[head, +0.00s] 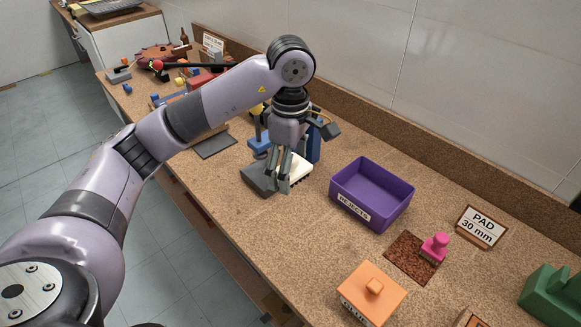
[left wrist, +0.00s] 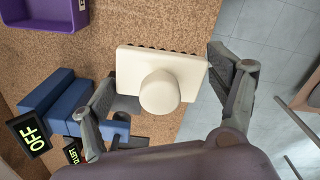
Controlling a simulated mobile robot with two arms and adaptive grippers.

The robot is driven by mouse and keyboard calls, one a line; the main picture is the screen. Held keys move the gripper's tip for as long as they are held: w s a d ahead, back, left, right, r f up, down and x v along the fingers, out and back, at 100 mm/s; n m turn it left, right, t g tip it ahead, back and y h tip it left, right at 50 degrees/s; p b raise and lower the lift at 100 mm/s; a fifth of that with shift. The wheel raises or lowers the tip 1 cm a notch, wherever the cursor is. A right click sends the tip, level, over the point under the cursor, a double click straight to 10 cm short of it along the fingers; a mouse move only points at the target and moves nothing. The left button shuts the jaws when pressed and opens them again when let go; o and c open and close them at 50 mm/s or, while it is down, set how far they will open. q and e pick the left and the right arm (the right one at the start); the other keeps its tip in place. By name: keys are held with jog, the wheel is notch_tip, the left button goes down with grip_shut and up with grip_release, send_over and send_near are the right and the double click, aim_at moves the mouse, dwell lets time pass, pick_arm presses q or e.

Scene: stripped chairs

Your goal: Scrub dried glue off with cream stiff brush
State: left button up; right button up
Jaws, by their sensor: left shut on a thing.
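The cream brush (left wrist: 163,68) is a flat block with a round knob, and a row of dark bristles shows along its far edge in the left wrist view. In the head view the brush (head: 301,169) is partly hidden behind my left gripper (head: 281,187). No dried glue can be made out. My right gripper is not in view.
A purple REJECTS bin (head: 372,190) stands right of the gripper. A blue device (left wrist: 62,100) with an OFF display is close beside the left finger. An orange lidded box (head: 371,294), a pink knobbed item (head: 435,247) on a brown pad and a PAD sign (head: 481,227) are further right.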

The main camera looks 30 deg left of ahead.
pick_arm(q)
jog(key=o, duration=0.7)
jog(key=c, duration=0.5)
